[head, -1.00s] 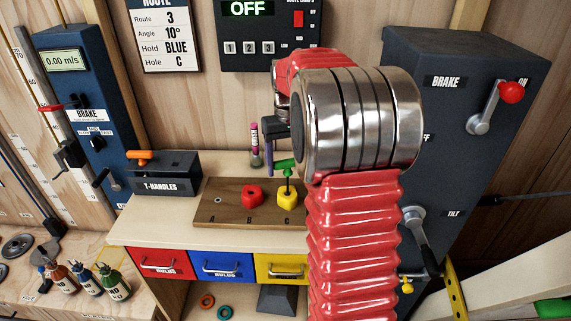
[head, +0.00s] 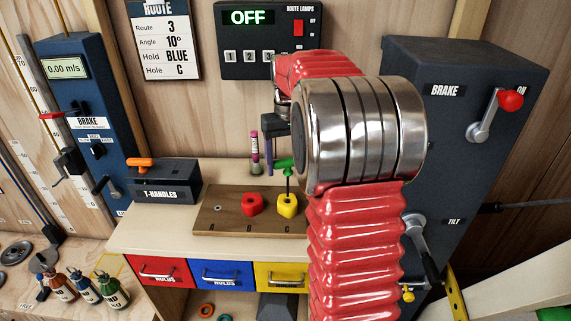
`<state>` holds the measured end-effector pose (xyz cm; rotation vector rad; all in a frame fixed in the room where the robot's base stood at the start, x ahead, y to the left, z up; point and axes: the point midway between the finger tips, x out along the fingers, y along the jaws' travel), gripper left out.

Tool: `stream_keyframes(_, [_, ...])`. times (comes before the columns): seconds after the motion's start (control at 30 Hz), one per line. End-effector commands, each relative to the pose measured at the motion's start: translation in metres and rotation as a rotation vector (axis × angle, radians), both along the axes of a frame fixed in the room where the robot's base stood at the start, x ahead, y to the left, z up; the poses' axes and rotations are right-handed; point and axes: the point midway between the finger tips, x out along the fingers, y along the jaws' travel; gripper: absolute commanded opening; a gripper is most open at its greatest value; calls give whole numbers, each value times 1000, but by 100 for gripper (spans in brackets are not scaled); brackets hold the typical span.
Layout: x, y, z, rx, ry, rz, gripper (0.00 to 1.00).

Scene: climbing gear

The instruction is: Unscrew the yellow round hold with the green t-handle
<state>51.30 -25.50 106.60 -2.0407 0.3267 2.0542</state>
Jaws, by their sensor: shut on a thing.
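The yellow round hold (head: 287,206) sits on the brown board above the letter C. The green t-handle (head: 285,163) stands upright above it, its dark shaft reaching down towards the hold's top. I cannot tell whether its tip is still inside the hold. My gripper (head: 277,158) points down and is shut on the green t-handle's grip. One purple finger shows left of the handle; the other side is partly hidden by my arm.
A red hold (head: 252,203) sits left of the yellow one on the board (head: 225,222). The T-handles holder (head: 165,183) with an orange handle stands left. A marker (head: 255,150) stands behind. Coloured drawers (head: 222,272) lie below. The brake box (head: 450,120) is right.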

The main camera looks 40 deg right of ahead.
Motion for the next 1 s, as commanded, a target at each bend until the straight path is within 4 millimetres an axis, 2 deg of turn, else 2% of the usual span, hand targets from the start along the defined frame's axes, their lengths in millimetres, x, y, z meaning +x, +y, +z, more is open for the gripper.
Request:
stream_keyframes(0.17, [0, 0, 0, 0, 0, -70, 42])
stream_keyframes(1.0, [0, 0, 0, -4, 2, -719, 42])
